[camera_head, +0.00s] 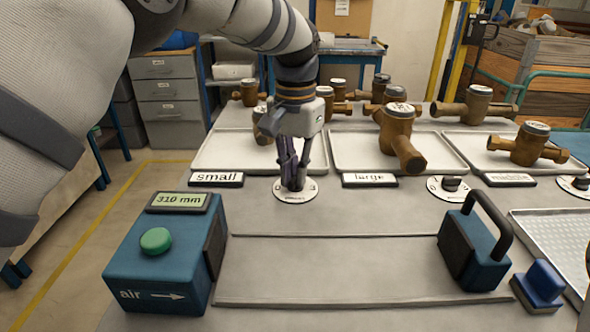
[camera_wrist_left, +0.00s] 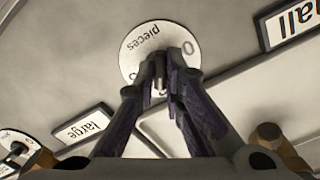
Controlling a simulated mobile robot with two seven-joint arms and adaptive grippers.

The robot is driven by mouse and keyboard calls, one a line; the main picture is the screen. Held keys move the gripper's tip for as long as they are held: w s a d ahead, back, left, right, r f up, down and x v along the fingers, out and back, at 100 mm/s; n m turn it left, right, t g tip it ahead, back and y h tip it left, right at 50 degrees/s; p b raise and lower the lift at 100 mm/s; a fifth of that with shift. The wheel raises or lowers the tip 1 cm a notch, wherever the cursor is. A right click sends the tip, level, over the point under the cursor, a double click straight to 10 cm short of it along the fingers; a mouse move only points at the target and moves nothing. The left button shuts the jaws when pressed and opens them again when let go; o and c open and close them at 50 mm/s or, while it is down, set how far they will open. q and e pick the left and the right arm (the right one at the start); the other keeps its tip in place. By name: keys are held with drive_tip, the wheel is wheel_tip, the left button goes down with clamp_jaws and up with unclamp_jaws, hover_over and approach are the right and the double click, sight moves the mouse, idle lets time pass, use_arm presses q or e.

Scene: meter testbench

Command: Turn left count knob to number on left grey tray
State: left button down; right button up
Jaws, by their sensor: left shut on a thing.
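The left count knob sits on a round white dial (camera_head: 296,196) in front of the left grey tray (camera_head: 220,155), by the "small" label (camera_head: 216,179). My left gripper (camera_head: 293,186) points down and is shut on the knob, which its fingers mostly hide. In the left wrist view the dial (camera_wrist_left: 133,62) reads "pieces" and shows a 0 near the fingertips (camera_wrist_left: 163,85); the pointer's setting is hidden. A brass meter (camera_head: 262,122) shows on the left tray, partly behind my gripper; how many lie there is unclear. My right gripper is out of view.
The "large" label (camera_head: 369,180) and a second knob (camera_head: 450,184) are to the right. The middle tray (camera_head: 350,160) bears a big brass meter (camera_head: 397,130). A blue air box (camera_head: 150,270) reading "310 mm" and a blue clamp (camera_head: 470,255) stand in front.

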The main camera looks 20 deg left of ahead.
use_arm(q)
drive_tip(key=n, duration=1.1)
drive_tip(key=shift+n, duration=0.4)
idle(0.4)
drive_tip(key=c, duration=1.7)
unclamp_jaws()
wheel_tip(320, 180, up, 12)
drive_tip(key=shift+f, duration=0.1)
